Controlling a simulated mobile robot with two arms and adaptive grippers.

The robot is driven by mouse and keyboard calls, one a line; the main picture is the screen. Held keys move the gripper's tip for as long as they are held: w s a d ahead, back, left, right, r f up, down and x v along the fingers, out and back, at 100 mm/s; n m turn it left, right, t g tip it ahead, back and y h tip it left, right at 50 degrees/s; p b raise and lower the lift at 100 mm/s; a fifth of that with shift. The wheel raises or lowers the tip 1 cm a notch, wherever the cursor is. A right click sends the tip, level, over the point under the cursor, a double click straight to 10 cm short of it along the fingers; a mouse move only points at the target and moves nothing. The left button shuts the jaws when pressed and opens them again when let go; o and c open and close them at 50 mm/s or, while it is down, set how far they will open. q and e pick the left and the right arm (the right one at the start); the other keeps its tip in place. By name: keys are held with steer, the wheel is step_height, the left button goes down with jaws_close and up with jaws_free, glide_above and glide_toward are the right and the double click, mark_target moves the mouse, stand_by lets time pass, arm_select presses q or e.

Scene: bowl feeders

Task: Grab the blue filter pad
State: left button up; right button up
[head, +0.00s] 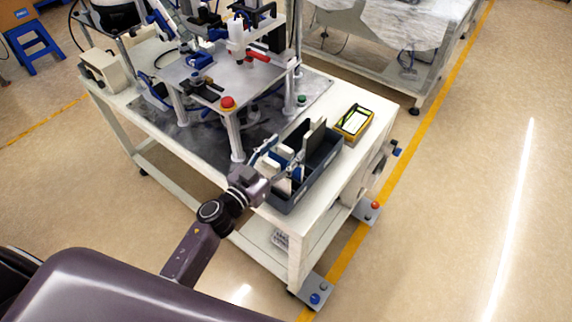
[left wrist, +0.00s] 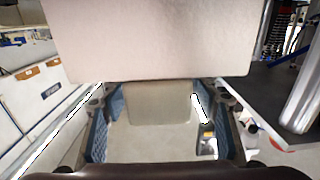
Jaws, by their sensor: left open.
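A dark grey bin (head: 318,176) on the white workbench holds upright pads and blocks. Blue pieces, one of which may be the blue filter pad (head: 285,151), show among white ones there, partly hidden by my gripper. My left gripper (head: 280,158) is over the near left part of the bin. In the left wrist view my left gripper (left wrist: 158,110) is open, its two blue-lined fingers apart. A pale block (left wrist: 150,40) fills the top of that view, and a smaller beige piece (left wrist: 158,101) shows between the fingers; I cannot tell whether they touch it. My right gripper is out of view.
A yellow-and-black box (head: 353,122) lies on the workbench (head: 372,100) right of the bin. A metal fixture with a red button (head: 227,103) stands behind and left of the bin. A grey panel (head: 315,137) rises from the bin. Open floor lies to the right.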

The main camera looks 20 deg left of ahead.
arm_select(q)
steer(key=shift+w+d, duration=0.15)
steer(key=shift+w, duration=0.15)
steer(key=shift+c, duration=0.3)
steer(key=c, duration=1.2)
steer(key=shift+r, duration=0.1)
